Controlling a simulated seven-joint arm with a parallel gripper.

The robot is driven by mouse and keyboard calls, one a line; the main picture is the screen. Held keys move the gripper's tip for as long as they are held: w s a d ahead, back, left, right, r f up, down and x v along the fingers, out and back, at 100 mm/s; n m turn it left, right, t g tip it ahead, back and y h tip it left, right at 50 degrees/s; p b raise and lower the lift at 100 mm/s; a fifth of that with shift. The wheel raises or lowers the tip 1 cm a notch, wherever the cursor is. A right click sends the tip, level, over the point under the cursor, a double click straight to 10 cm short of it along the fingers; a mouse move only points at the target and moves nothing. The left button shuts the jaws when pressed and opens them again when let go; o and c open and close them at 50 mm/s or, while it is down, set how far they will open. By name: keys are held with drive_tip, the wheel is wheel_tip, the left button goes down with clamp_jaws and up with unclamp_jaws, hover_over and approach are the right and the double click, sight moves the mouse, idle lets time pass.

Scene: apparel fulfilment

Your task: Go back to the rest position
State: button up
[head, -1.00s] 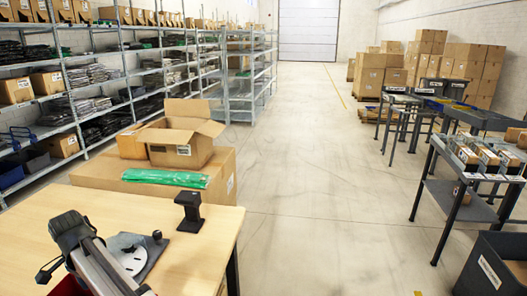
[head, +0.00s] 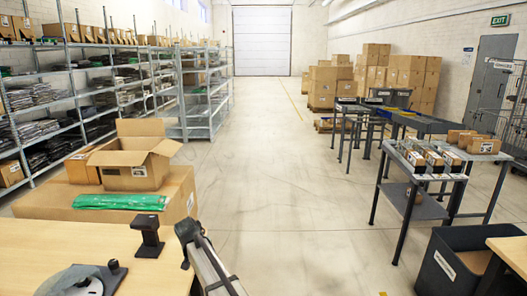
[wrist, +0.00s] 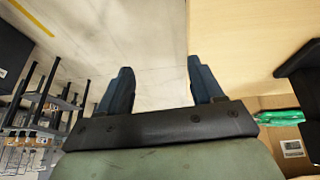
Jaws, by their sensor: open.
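My gripper (wrist: 160,88) shows in the wrist view with its two dark fingers spread apart and nothing between them. Beyond the fingers are bare floor and the edge of the wooden table. In the head view my arm rises at the bottom centre, beside the right edge of the wooden table (head: 150,272); the fingertips are not visible there.
A black stand (head: 149,238) and a dark round-plated device (head: 85,282) are on the table. Behind it, a large carton (head: 60,207) bears a green package (head: 120,202) and an open box (head: 135,172). A dark bin (head: 445,262) stands at right. The middle floor is clear.

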drive_tip(key=s+d+f+g, duration=0.2)
drive_tip(key=s+d+f, duration=0.4)
drive_tip(key=d+f, duration=0.35)
drive_tip(key=s+d+f+g+h, duration=0.1)
drive_tip(key=s+d+f+g, duration=0.1)
drive_tip(key=s+d+f, duration=0.6)
drive_tip(key=s+d+f+g, duration=0.2)
drive_tip(key=s+d+f, duration=0.3)
drive_tip(key=d+f, duration=0.55)
drive_tip(key=s+d+f+g, duration=0.2)
drive_tip(key=s+d+f, duration=0.1)
drive_tip(key=s, duration=0.9)
drive_tip(key=s+d+f+g+y, duration=0.1)
drive_tip(key=s+d+f, duration=0.3)
drive_tip(key=s, duration=0.7)
drive_tip(key=s+d+f+g, duration=0.2)
drive_tip(key=s+d+f, duration=0.2)
drive_tip(key=s, duration=0.8)
drive_tip(key=shift+s+d+g+y, duration=0.3)
drive_tip(key=shift+s+d+g, duration=0.1)
drive_tip(key=shift+d, duration=0.4)
